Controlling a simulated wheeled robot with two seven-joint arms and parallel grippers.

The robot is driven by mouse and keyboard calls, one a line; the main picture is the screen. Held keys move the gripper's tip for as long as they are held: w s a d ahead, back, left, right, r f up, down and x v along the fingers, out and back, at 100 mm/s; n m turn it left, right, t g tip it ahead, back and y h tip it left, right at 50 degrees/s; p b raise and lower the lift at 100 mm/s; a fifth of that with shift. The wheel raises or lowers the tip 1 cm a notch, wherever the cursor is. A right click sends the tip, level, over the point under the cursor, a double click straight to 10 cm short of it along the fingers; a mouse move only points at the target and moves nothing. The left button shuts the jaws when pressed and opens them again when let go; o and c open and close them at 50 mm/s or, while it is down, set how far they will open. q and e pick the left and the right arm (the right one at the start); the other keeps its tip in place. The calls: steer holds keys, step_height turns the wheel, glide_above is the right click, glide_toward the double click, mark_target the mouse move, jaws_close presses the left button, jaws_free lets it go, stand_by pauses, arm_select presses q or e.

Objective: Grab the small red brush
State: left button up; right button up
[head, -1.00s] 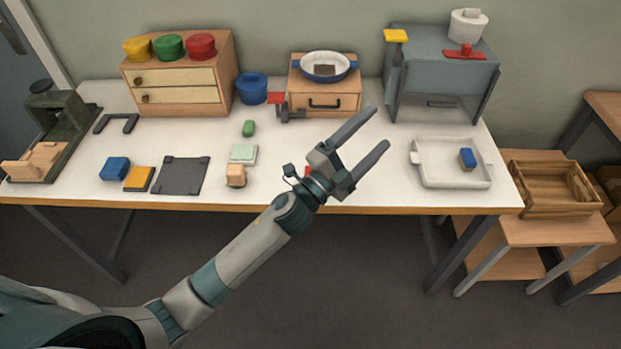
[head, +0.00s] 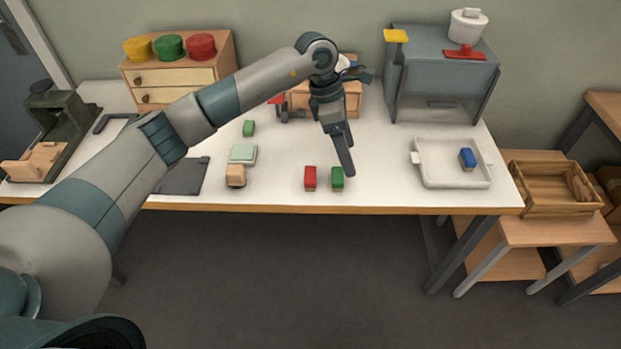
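A small red brush (head: 310,177), a red block on a narrow tan base, stands near the table's front edge in the head view. A similar small green brush (head: 337,177) stands just to its right. My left gripper (head: 348,168) points down, its tips just above and right of the green brush, apart from the red one. Its fingers line up edge-on, so their gap is hidden. I see nothing held in it. My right gripper is out of view.
A white tray (head: 450,180) with a blue brush (head: 467,158) is to the right. A tan block (head: 236,176), a pale green pad (head: 243,152) and another green piece (head: 249,128) lie to the left. A grey cabinet (head: 445,70) stands behind. The table between brushes and tray is clear.

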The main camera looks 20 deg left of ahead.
arm_select(q)
steer(key=w+a+r+y, duration=0.2)
steer(key=a+r+y, duration=0.1)
steer(key=a, duration=0.6)
steer(key=shift+w+a+y, duration=0.25)
steer(key=shift+w+y, duration=0.1)
steer(key=shift+y, duration=0.15)
steer(key=shift+f, duration=0.1)
steer(key=p, duration=0.2)
glide_toward(311, 173)
step_height(311, 173, down, 4)
steer(key=p, duration=0.2)
steer(key=shift+s+f+p, duration=0.1)
steer(key=shift+f+p, duration=0.05)
steer(key=shift+p, duration=0.15)
steer(key=shift+f, duration=0.35)
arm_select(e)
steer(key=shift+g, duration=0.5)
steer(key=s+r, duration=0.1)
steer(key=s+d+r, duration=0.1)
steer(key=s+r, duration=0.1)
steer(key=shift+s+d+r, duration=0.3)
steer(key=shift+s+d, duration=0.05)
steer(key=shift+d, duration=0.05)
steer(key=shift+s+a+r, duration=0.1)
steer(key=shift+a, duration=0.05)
